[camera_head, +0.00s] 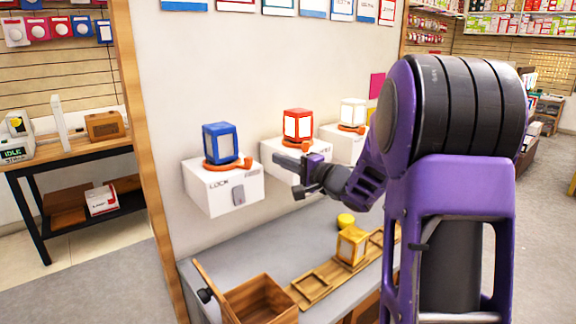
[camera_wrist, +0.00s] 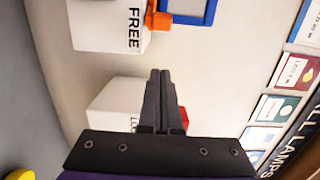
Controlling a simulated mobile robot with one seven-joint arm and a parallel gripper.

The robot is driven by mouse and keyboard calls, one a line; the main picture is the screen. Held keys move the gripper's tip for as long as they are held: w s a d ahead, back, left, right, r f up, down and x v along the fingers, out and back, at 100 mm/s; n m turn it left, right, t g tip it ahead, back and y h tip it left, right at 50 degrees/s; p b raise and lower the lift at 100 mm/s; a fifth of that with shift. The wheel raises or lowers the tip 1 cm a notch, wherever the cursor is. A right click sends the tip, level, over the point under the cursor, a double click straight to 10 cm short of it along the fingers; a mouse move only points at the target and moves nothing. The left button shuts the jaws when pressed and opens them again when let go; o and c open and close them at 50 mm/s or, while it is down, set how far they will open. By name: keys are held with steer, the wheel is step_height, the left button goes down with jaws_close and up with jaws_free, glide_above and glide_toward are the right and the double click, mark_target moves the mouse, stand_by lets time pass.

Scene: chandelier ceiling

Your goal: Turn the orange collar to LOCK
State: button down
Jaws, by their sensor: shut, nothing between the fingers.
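A blue lantern (camera_head: 220,143) stands on a white wall box (camera_head: 222,190) marked LOCK at left, with faint lettering at right. An orange collar (camera_head: 222,165) rings its base, its tab (camera_head: 246,162) on the right side. In the wrist view this tab (camera_wrist: 158,18) lies beside the word FREE, next to the blue lantern (camera_wrist: 190,10). Red and white lanterns (camera_head: 298,124) (camera_head: 352,112) on similar boxes also have orange collars. My gripper (camera_head: 278,160) is shut and empty, to the right of the blue lantern's box; its fingers (camera_wrist: 160,75) appear apart from the tab.
Below is a grey counter (camera_head: 240,248) with an open wooden box (camera_head: 262,300), a wooden tray (camera_head: 312,288), a yellow lantern (camera_head: 352,245) and a yellow round piece (camera_head: 346,220). The middle white box (camera_wrist: 112,105) is close behind my fingers.

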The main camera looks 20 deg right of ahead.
steer(key=a, duration=0.1)
steer(key=w+a+b, duration=0.1)
steer(key=a, duration=0.3)
steer(key=shift+w, duration=0.25)
steer(key=shift+s+a, duration=0.1)
stand_by(0.3)
